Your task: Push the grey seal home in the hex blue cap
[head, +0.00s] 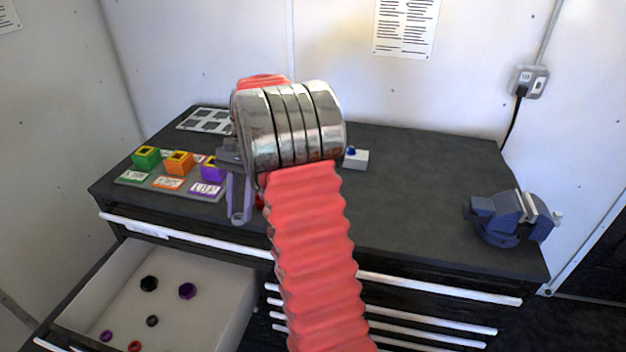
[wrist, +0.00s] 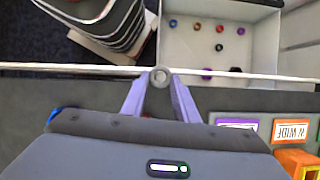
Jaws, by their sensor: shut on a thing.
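My gripper (head: 240,218) hangs in front of the bench's front edge, above the open drawer side. In the wrist view its two purple-grey fingers (wrist: 160,85) are closed on a small round grey ring, the grey seal (wrist: 160,77). A blue cap (head: 352,151) sits on a small white block (head: 355,160) on the bench, right of my arm and partly behind it. Its hex shape is too small to make out. A blue patch (wrist: 54,114) shows at the left in the wrist view, mostly hidden by my gripper body. The seal is apart from the cap.
An open drawer (head: 225,305) holds black and purple hex caps and several small rings. Green, orange and purple square holders (head: 178,163) stand on a labelled tray at the left. A blue vise (head: 508,217) sits at the right. Bench between block and vise is clear.

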